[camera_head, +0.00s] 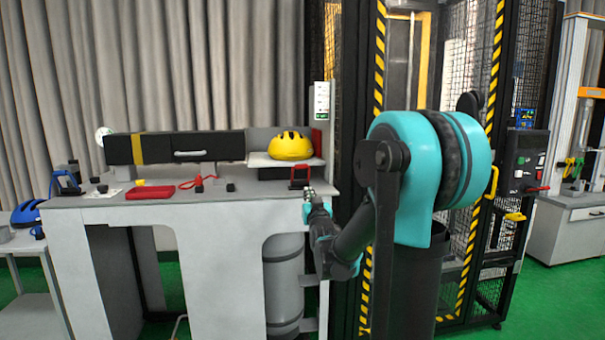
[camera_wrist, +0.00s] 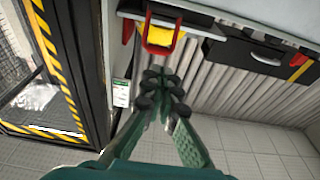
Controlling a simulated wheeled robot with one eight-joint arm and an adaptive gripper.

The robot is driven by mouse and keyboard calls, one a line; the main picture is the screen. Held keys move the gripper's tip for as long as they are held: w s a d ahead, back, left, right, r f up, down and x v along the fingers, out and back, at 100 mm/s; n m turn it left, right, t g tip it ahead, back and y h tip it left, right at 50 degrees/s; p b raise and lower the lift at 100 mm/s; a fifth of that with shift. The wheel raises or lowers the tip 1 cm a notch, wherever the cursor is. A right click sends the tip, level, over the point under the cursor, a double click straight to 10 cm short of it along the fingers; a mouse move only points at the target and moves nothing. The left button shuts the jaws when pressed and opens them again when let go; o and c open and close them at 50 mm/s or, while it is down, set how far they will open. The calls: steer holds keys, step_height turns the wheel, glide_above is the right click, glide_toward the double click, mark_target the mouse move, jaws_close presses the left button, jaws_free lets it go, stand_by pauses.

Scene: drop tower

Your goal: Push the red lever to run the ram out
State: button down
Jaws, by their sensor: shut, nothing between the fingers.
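The red lever (camera_head: 301,168), a red frame on a dark base, stands at the right front of the grey bench (camera_head: 230,205). It also shows at the top of the wrist view (camera_wrist: 158,48), beyond my fingertips. My gripper (camera_head: 308,192) is just in front of the lever in the head view. Its fingers are together and empty in the wrist view (camera_wrist: 160,88). A gap shows between fingertips and lever in the wrist view; contact is not clear in the head view. A long black box (camera_head: 190,148) with a yellow band lies behind. I cannot make out the ram.
A yellow helmet (camera_head: 290,146) rests on a small shelf right of the box. A blue-framed lever (camera_head: 68,180), a red block (camera_head: 149,192) and red pliers-like item (camera_head: 190,184) are on the bench. A mesh cage (camera_head: 455,60) with striped posts stands close on the right.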

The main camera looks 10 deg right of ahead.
mark_target(301, 168)
steer(key=shift+w+r+t, duration=0.2)
steer(key=shift+r+t, duration=0.1)
steer(key=shift+r, duration=0.2)
steer(key=x, duration=1.4)
